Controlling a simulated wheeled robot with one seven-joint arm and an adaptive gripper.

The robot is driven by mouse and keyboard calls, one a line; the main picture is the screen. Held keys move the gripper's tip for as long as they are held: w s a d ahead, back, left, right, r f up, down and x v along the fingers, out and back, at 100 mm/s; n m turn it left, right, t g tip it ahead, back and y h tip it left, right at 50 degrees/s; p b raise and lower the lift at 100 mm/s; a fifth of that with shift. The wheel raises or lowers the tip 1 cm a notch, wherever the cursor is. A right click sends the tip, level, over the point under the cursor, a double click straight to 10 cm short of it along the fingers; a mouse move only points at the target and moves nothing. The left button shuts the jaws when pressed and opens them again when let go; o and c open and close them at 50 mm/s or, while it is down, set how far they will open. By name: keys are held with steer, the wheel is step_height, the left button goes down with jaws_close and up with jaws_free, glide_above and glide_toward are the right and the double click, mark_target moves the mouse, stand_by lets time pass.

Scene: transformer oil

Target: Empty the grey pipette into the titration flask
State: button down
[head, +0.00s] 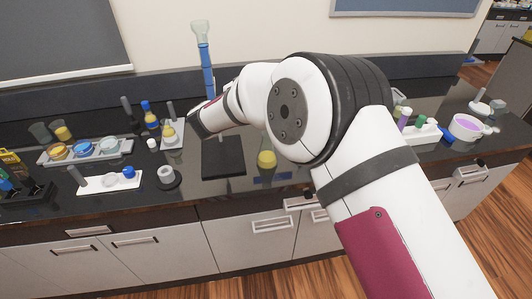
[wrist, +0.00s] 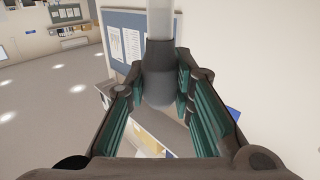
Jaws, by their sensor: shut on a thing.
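My gripper (wrist: 158,85) is shut on the grey pipette (wrist: 158,72). Its dark grey bulb sits between the green finger pads, and its pale clear tube runs to the top edge of the wrist view. In the head view my gripper (head: 197,122) is held above the bench, left of centre. I cannot make out the pipette there. A flask with yellow liquid (head: 267,159), likely the titration flask, stands on the bench below my arm, right of a black stand base (head: 222,166). My arm hides part of its top. No flask shows in the wrist view.
A blue burette with a clear funnel (head: 207,72) rises behind my gripper. Another yellow flask (head: 168,132) stands left on a white tray. A purple bowl (head: 466,127) is far right.

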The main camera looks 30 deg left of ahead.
steer(key=shift+r+p, duration=0.75)
steer(key=shift+r, duration=1.3)
steer(key=shift+w, duration=0.1)
